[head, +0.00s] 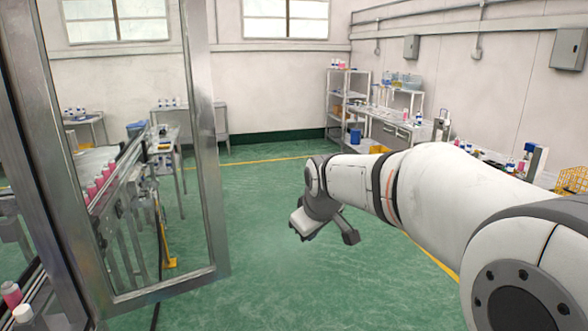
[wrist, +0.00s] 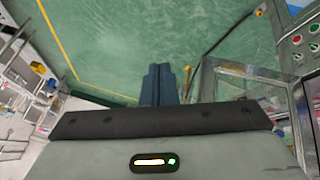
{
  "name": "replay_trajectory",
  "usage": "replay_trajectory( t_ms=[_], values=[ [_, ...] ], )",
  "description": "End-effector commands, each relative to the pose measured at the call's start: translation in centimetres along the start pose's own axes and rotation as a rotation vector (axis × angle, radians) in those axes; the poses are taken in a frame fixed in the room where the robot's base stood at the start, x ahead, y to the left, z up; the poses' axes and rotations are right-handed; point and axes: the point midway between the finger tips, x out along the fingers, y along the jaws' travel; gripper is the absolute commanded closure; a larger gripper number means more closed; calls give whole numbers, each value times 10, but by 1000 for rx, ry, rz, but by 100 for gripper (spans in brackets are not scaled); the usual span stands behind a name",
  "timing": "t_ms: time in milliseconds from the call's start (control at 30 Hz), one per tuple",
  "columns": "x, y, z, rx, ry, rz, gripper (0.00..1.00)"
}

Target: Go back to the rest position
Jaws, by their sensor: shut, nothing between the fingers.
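My arm reaches forward from the right side of the head view, over the green floor. Its end, with my gripper (head: 349,236), hangs in free space in the middle of the room. In the wrist view, the two dark fingers of my gripper (wrist: 160,70) lie side by side, shut with nothing between them. The gripper touches nothing that I can see.
A metal-framed glass door (head: 213,150) stands at the left, with a conveyor carrying pink bottles (head: 94,190) behind it. Benches with bottles (head: 385,122) line the right wall. The green floor (head: 260,200) is clear around the gripper. A button panel (wrist: 302,40) shows in the wrist view.

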Motion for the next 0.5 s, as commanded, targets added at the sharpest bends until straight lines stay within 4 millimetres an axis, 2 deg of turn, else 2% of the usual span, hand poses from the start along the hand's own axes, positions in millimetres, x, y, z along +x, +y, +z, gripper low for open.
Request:
replay_trajectory(
  t_ms=[33,167,300,400,500],
  values=[
    [-6,-3,34,68,-21,3,100],
    [-23,-17,111,248,-86,4,100],
    [-34,-43,191,439,-151,8,100],
    [-36,-63,238,554,-191,13,100],
    [-37,-80,270,638,-220,18,100]
  ],
)
